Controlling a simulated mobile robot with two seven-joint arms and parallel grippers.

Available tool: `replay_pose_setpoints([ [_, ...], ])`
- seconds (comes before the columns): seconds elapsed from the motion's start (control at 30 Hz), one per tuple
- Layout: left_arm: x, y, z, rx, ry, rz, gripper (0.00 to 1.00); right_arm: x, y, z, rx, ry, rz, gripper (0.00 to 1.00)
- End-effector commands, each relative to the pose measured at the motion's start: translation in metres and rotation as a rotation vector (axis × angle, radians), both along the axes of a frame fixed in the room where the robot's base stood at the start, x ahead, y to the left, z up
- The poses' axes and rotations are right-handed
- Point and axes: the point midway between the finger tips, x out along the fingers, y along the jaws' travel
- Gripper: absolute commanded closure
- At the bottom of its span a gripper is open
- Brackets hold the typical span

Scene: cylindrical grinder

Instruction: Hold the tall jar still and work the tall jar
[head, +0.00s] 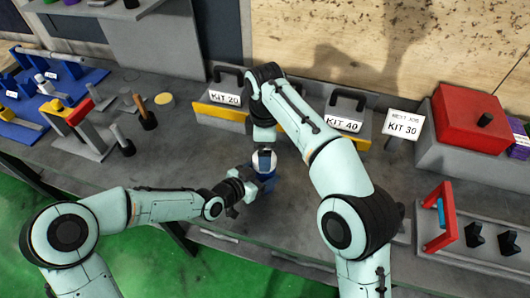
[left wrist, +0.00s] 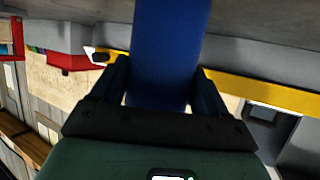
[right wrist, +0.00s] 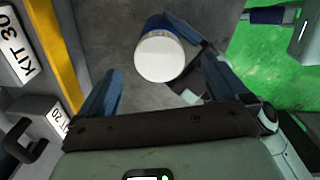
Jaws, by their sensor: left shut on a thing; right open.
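The tall jar has a blue body (left wrist: 168,45) and a white lid (right wrist: 160,58). In the head view the jar (head: 262,162) stands in the middle of the bench's front part, partly covered by my grippers. My left gripper (head: 247,184) is shut on the blue body from the side; in the left wrist view the body fills the space between its fingers (left wrist: 162,85). My right gripper (head: 264,146) is above the jar, pointing down. In the right wrist view its fingers (right wrist: 162,72) are spread, with the lid beyond and between them. The jar's base is hidden.
Bins labelled KIT 20 (head: 219,110) and KIT 40 (head: 341,134) stand behind the jar, with a KIT 30 sign (head: 403,126) to the right. A red box (head: 468,118) and a red frame (head: 438,216) are further right. Blue racks (head: 40,97) and tools stand left.

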Motion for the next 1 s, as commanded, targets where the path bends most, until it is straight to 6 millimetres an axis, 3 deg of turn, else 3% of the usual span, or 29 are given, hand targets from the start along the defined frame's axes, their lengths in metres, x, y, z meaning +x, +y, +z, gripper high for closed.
replay_pose_setpoints([
  [0.47, 0.000, 0.000, 0.001, -0.001, -0.003, 0.000, 1.00, -0.001, 0.002, 0.005, -0.001, 0.002, 0.054, 0.04],
  [0.7, 0.000, -0.001, 0.001, -0.001, -0.003, 0.000, 1.00, -0.002, 0.009, 0.017, -0.010, 0.008, 0.421, 0.04],
  [1.0, 0.000, -0.001, 0.001, -0.001, -0.003, 0.000, 1.00, 0.000, 0.004, 0.036, -0.004, 0.002, 0.816, 0.04],
])
